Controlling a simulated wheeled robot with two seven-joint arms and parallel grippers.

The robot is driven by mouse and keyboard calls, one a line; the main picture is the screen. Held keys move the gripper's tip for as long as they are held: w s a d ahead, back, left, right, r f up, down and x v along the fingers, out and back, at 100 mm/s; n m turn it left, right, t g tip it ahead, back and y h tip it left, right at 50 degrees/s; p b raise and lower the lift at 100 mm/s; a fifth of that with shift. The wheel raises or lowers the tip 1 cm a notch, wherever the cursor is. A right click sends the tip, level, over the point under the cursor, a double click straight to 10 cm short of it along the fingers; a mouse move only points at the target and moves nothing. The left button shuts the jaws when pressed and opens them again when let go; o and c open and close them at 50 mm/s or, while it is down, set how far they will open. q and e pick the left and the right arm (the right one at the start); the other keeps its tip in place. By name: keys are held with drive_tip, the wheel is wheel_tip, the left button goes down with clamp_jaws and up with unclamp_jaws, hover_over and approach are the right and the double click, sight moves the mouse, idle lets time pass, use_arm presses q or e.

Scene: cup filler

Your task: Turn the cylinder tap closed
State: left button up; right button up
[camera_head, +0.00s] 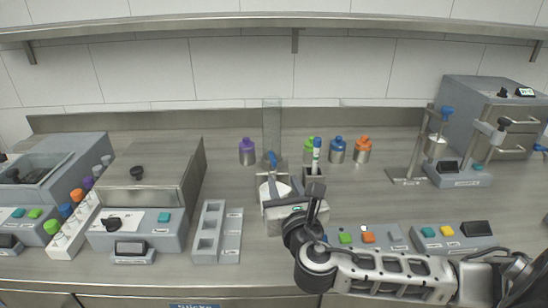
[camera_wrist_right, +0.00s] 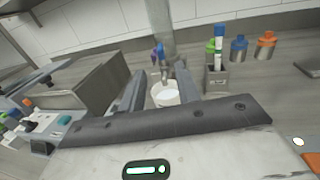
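The clear upright cylinder (camera_head: 272,125) stands at the back middle of the bench, and its lower part shows in the right wrist view (camera_wrist_right: 160,18). Its tap (camera_head: 272,158) has a blue handle, which also shows in the right wrist view (camera_wrist_right: 159,52). A pale cup (camera_wrist_right: 165,95) with white contents sits below the tap; it also shows in the head view (camera_head: 274,191). My right gripper (camera_wrist_right: 161,72) reaches in from the front with its fingers apart, on either side of the cup. I cannot tell whether they touch it. My left gripper is not in view.
A holder with a green-blue marker (camera_head: 316,152) stands right of the tap. Purple (camera_head: 247,152), blue (camera_head: 338,150) and orange (camera_head: 362,150) capped bottles stand behind. A grey lidded machine (camera_head: 150,180) and a slotted block (camera_head: 230,235) are to the left.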

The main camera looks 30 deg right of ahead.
sight(274, 161)
drive_tip(key=p+x, duration=0.1)
drive_tip(key=x, duration=0.9)
drive_tip(key=shift+w, duration=0.35)
clamp_jaws()
